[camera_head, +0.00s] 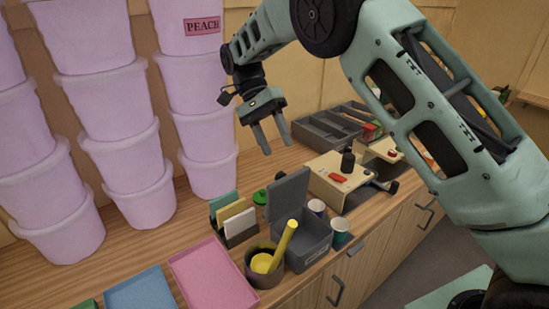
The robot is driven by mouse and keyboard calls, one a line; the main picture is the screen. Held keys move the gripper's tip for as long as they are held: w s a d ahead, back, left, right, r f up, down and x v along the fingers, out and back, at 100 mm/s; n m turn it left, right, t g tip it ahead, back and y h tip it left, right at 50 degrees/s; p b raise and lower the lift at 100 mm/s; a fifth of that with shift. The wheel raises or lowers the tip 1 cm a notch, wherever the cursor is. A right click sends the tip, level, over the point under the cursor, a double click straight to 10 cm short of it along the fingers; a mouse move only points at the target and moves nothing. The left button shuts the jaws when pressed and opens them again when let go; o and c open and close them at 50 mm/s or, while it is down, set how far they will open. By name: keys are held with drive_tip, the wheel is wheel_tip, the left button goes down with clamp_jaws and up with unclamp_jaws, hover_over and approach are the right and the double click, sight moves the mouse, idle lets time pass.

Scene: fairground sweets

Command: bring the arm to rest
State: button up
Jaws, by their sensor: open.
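My gripper (273,136) hangs in the air above the wooden counter (120,262), pointing down. Its two fingers are apart with nothing between them. It is behind and above the grey lidded box (309,247) and left of the beige device (330,184). My arm is bent and reaches in from the right side, across the upper right of the view. It hides part of the wall and the right end of the counter.
Stacked lilac tubs (112,108) fill the left, one labelled PEACH. A card holder (240,234), a dark pot (265,280) with a yellow tool, a pink tray (212,275) and a blue tray (140,290) stand in front. A grey compartment tray (328,132) is behind.

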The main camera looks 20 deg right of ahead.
drive_tip(key=shift+r, duration=0.3)
drive_tip(key=shift+d, duration=0.1)
